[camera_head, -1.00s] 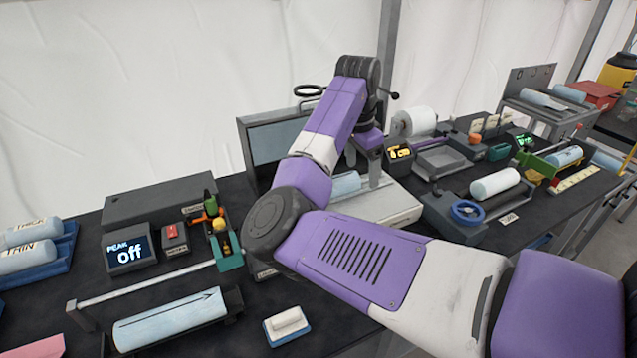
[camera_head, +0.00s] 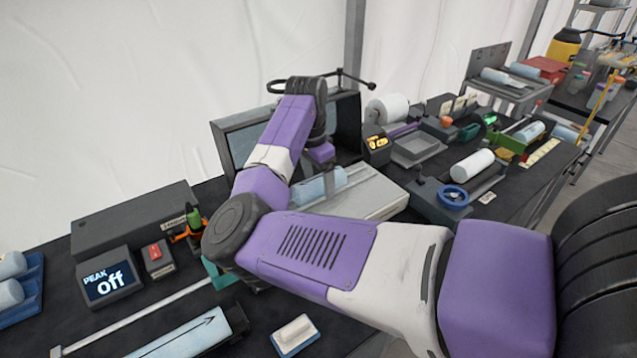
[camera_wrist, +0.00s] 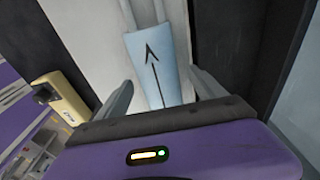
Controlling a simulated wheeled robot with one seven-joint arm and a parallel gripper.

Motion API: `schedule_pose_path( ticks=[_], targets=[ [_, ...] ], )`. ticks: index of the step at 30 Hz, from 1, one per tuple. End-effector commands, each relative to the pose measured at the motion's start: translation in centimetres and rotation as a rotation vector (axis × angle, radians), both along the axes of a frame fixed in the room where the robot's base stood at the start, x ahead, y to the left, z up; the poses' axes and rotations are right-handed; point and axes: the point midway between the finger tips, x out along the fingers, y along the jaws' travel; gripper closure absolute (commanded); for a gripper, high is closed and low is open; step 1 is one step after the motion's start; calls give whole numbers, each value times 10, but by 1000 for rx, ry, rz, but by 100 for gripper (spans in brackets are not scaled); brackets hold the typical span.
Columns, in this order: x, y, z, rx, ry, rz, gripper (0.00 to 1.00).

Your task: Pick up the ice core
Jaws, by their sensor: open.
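A pale blue ice core (camera_head: 306,189) lies on a light grey tray (camera_head: 375,194) in front of an open dark case. In the wrist view the ice core (camera_wrist: 157,62) shows a black arrow along its top. My gripper (camera_wrist: 162,82) is open, with one finger on each side of the core; I cannot tell whether they touch it. In the head view my gripper (camera_head: 322,172) is low over the core, its fingers partly hidden. Another blue core with an arrow (camera_head: 190,338) lies at the front left.
The dark case (camera_head: 228,147) stands close behind my gripper. A "PEAK off" display (camera_head: 108,283) and a red switch box (camera_head: 157,258) are at left. A white cylinder (camera_head: 472,165) and a blue handwheel (camera_head: 453,197) are at right. A white block (camera_head: 294,334) lies in front.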

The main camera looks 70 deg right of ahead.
Motion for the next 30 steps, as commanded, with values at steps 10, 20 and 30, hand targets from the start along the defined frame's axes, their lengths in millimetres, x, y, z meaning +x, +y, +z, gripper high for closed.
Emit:
schedule_pose_path(
  ticks=[10, 20, 30],
  targets=[
    [-1, -2, -17, 0, 0, 0, 21],
    [-1, -2, -17, 0, 0, 0, 72],
    [-2, -2, -17, 0, 0, -1, 100]
  ],
)
